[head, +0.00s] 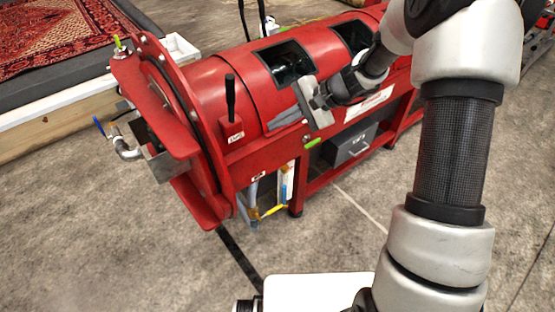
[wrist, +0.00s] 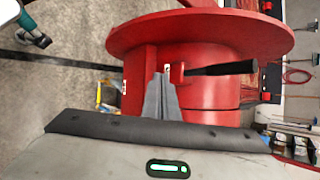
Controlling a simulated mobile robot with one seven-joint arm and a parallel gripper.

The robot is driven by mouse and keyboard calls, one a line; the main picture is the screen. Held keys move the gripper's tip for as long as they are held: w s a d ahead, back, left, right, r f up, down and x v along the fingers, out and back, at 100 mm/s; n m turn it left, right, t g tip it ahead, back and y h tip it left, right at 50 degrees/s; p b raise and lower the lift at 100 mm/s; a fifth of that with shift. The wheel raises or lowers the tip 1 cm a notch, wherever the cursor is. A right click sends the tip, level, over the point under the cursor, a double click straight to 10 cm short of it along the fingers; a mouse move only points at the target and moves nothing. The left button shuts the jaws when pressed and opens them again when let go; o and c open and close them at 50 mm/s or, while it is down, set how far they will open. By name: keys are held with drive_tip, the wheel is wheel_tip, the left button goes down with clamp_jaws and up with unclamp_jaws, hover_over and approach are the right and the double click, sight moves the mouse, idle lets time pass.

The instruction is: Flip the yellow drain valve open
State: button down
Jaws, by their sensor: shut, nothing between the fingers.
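The yellow drain valve handle (head: 273,210) shows low under the front end of the red drum machine, beside a short pipe. In the wrist view, a small yellow part (wrist: 98,94) at the left, beyond my gripper, looks like the same valve. My gripper (head: 275,125) is shut and empty. It is in front of the drum's side, above the valve and apart from it. Its fingers (wrist: 162,82) point towards the base of a black lever (wrist: 222,68).
The red drum machine (head: 212,85) fills the middle, with the black lever (head: 230,97) upright on its side. A blue-handled valve (head: 99,126) is at its left end. A grey drawer box (head: 350,143) sits underneath. The floor (head: 150,250) in front is clear.

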drive_tip(key=w+d+f+m+t+b, duration=0.1)
drive_tip(key=w+f+m+t+b, duration=0.2)
drive_tip(key=f, duration=0.9)
drive_tip(key=w+f+m+y+b, duration=0.15)
drive_tip(key=f+m, duration=0.25)
drive_tip(key=f, duration=0.9)
drive_tip(key=w+d+f+m+t+b, duration=0.1)
drive_tip(key=w+f+m+t+b, duration=0.2)
drive_tip(key=f, duration=0.9)
drive_tip(key=s+d+f+m+h+b, duration=0.1)
drive_tip(key=s+f+m, duration=0.1)
drive_tip(key=f, duration=0.6)
drive_tip(key=s+d+f+m+h+b, duration=0.1)
drive_tip(key=f+m, duration=0.3)
drive_tip(key=f, duration=0.4)
drive_tip(key=s+d+f+m+t+h+b, duration=0.1)
drive_tip(key=s+d+f+m+b, duration=0.1)
drive_tip(key=f, duration=0.7)
drive_tip(key=shift+s+m+b, duration=0.4)
drive_tip(key=shift+s+m, duration=0.1)
drive_tip(key=shift+s, duration=0.25)
drive_tip(key=shift+a+f+h, duration=0.15)
drive_tip(key=shift+h, duration=0.1)
